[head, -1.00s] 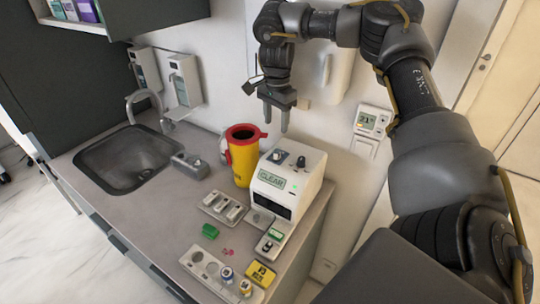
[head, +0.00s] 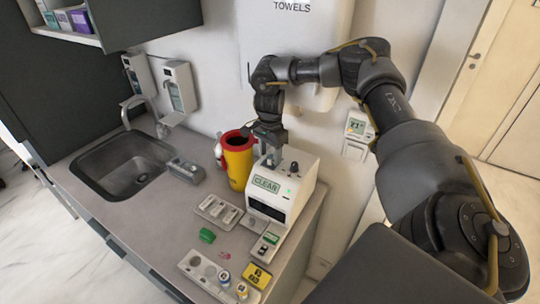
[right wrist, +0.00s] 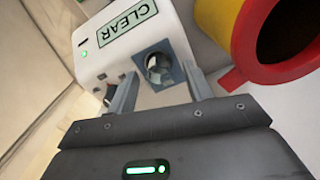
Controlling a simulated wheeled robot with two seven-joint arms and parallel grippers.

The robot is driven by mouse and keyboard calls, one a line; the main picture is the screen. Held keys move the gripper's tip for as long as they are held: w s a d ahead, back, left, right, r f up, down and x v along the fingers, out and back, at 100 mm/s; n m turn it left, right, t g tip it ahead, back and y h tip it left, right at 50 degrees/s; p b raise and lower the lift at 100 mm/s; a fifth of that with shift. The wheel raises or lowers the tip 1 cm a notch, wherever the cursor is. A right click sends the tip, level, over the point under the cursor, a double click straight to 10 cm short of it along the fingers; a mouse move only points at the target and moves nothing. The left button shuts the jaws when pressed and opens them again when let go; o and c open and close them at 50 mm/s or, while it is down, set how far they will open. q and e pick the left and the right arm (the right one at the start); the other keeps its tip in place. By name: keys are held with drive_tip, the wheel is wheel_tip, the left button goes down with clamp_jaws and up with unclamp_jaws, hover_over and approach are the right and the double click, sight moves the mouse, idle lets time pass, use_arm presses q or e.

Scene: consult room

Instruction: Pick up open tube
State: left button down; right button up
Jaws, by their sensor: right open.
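The white analyser (head: 283,195) with a CLEAR label stands near the counter's right side. In the right wrist view, a blue-grey square port (right wrist: 172,72) on its top holds a round, clear, glassy thing (right wrist: 159,67); it may be the open tube, but I cannot tell for sure. My right gripper (head: 270,158) is above the analyser's top, pointing down. In the right wrist view, its open fingers (right wrist: 160,85) stand either side of the port, apart from each other. My left gripper is out of view.
A yellow sharps bin (head: 239,166) with a red rim stands close to the gripper. In front lie a slotted rack (head: 218,212), a green piece (head: 207,235), a tray (head: 193,264) with two small vials, and a yellow box (head: 257,277). The sink (head: 90,169) is at left.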

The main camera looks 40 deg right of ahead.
drive_tip(key=shift+s+a, duration=0.1)
drive_tip(key=shift+c, duration=0.5)
clamp_jaws()
drive_tip(key=shift+r, duration=0.1)
drive_tip(key=shift+r+b, duration=0.25)
drive_tip(key=shift+b, duration=0.1)
wheel_tip(320, 180, up, 9)
drive_tip(key=b, duration=0.2)
drive_tip(key=shift+r, duration=0.15)
